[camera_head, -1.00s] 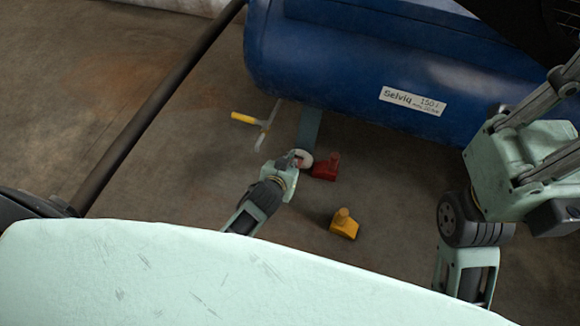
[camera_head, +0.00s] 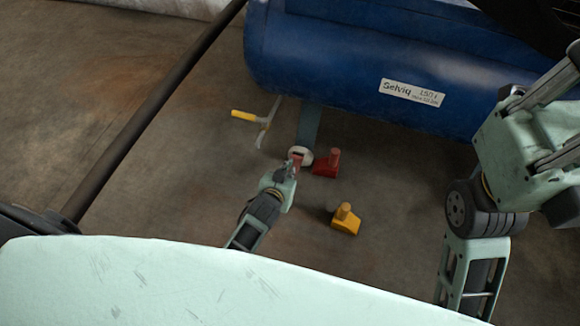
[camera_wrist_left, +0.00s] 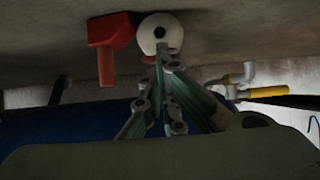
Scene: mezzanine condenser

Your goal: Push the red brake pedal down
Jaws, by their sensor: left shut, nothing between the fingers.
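A small red piece, which looks like the brake pedal (camera_head: 297,158), sits at the white caster wheel (camera_head: 305,153) under the blue tank's leg. In the left wrist view a bit of red (camera_wrist_left: 149,59) shows just below the white wheel (camera_wrist_left: 160,34), partly hidden by the fingers. My left gripper (camera_head: 291,168) is shut and empty, with its tips close to the red piece. In the left wrist view the shut fingers (camera_wrist_left: 163,65) point at the wheel. I cannot tell whether they touch the pedal. My right gripper is out of view; only its arm shows at the right.
A red block with a peg (camera_head: 326,165) stands right beside the wheel. A yellow block with a peg (camera_head: 345,220) stands nearer. A yellow-handled metal part (camera_head: 244,117) is left of the leg. The blue tank (camera_head: 350,75) overhangs the back. Floor between is bare.

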